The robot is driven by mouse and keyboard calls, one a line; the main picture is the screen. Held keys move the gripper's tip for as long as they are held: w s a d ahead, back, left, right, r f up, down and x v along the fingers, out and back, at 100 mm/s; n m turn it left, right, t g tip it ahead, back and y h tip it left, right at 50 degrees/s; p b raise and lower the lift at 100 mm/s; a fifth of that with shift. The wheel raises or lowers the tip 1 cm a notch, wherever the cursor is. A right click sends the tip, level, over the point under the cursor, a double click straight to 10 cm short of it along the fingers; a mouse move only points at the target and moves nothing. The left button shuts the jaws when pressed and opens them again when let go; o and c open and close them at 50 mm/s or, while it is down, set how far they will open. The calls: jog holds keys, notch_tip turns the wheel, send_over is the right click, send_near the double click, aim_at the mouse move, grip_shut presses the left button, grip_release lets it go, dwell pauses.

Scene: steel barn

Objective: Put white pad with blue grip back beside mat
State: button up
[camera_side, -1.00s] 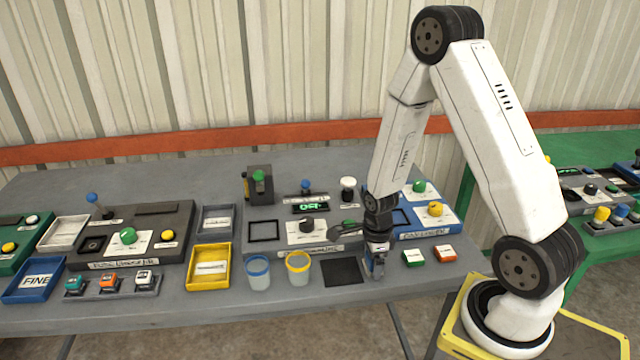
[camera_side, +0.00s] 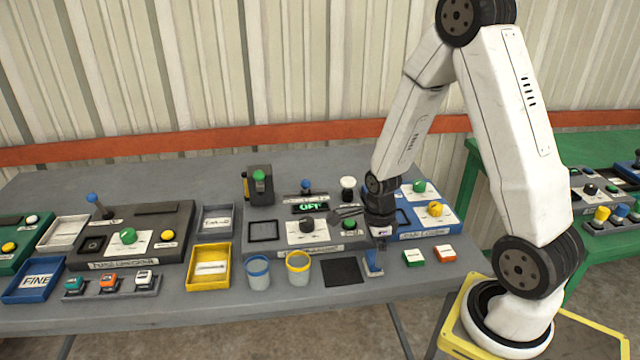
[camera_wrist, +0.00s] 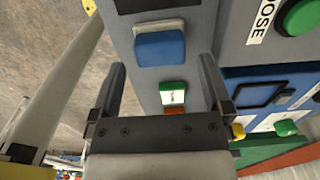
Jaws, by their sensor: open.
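The white pad with blue grip (camera_side: 374,264) stands on the grey table just right of the black mat (camera_side: 342,272), apart from it. In the wrist view the blue grip (camera_wrist: 160,46) lies ahead of the fingertips, with a white edge at its top. The mat's dark edge (camera_wrist: 145,4) shows at the top of that view. My gripper (camera_side: 379,241) is above the pad, clear of it. In the wrist view my gripper (camera_wrist: 163,72) has its fingers spread with nothing between them.
A green-edged block (camera_side: 414,257) and an orange-edged block (camera_side: 445,254) lie to the right. Yellow-rimmed (camera_side: 298,268) and blue-rimmed (camera_side: 258,273) cups stand left of the mat. A control panel (camera_side: 265,250) and a blue panel (camera_side: 430,228) lie behind.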

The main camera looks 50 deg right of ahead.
aim_at(373, 256)
notch_tip(373, 256, up, 8)
dwell(0.6)
jog(key=shift+a, duration=0.1)
dwell(0.5)
jog(key=a+r+n+t, duration=0.1)
jog(key=a+n, duration=0.4)
jog(key=n, duration=0.8)
jog(key=a+r+n+t, duration=0.1)
jog(key=a+n, duration=0.5)
jog(key=n, duration=0.8)
jog(key=shift+s+a+t, duration=0.15)
jog(key=shift+a+t, duration=0.15)
